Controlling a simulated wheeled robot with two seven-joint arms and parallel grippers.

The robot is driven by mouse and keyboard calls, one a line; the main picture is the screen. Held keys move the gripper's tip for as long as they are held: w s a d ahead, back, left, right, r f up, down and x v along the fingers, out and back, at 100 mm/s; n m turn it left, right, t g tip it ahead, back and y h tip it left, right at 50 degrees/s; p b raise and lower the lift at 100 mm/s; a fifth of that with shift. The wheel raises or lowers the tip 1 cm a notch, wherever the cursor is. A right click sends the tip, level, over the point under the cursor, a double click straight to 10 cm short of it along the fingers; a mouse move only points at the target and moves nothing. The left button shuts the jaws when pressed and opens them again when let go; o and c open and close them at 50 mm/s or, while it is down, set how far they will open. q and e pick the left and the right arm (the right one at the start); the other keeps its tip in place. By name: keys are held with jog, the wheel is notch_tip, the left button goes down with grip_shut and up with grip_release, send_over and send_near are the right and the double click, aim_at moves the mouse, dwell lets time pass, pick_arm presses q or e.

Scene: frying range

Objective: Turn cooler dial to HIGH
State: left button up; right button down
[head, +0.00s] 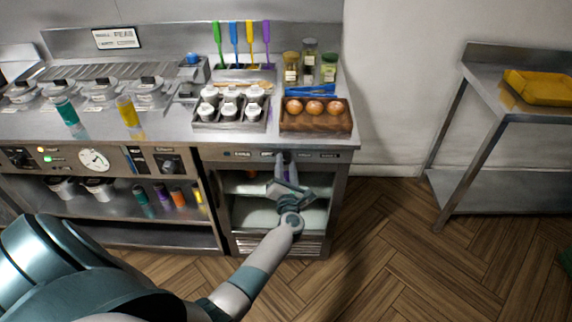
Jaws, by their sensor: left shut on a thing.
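The cooler (231,215) is the glass-fronted unit under the right end of the steel counter, with pale shelves inside. Its dark control strip (240,155) runs just above the glass. My left gripper (286,160) reaches up in front of the cooler, with its fingertips at the strip. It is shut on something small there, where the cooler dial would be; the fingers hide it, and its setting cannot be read. My right gripper is not in view.
A wooden tray of eggs (316,124) and a tray of small white-lidded pots (228,123) stand on the counter above. A steel side table (490,90) with a yellow tray (540,87) stands at the right. The wooden floor between is clear.

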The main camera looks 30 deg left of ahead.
pick_arm(q)
jog(key=m+p, duration=0.1)
jog(key=m, duration=0.6)
jog(key=shift+t, duration=0.4)
jog(key=m+p, duration=0.1)
jog(key=m, duration=0.2)
jog(key=shift+m, duration=0.4)
jog(key=m+p, duration=0.1)
jog(key=m, duration=0.2)
jog(key=shift+t+h, duration=0.3)
jog(key=shift+h, duration=0.1)
jog(key=m+p, duration=0.1)
jog(key=m, duration=0.4)
jog(key=shift+s+a+m+h+p, duration=0.1)
jog(key=shift+m+h+p, duration=0.3)
jog(key=m+p, duration=0.1)
jog(key=m, duration=0.4)
jog(key=shift+f+p, duration=0.15)
jog(key=shift+p, duration=0.15)
jog(key=shift+m, duration=0.3)
jog(key=o, duration=1)
jog(key=shift+o, duration=0.2)
jog(key=shift+s, duration=0.1)
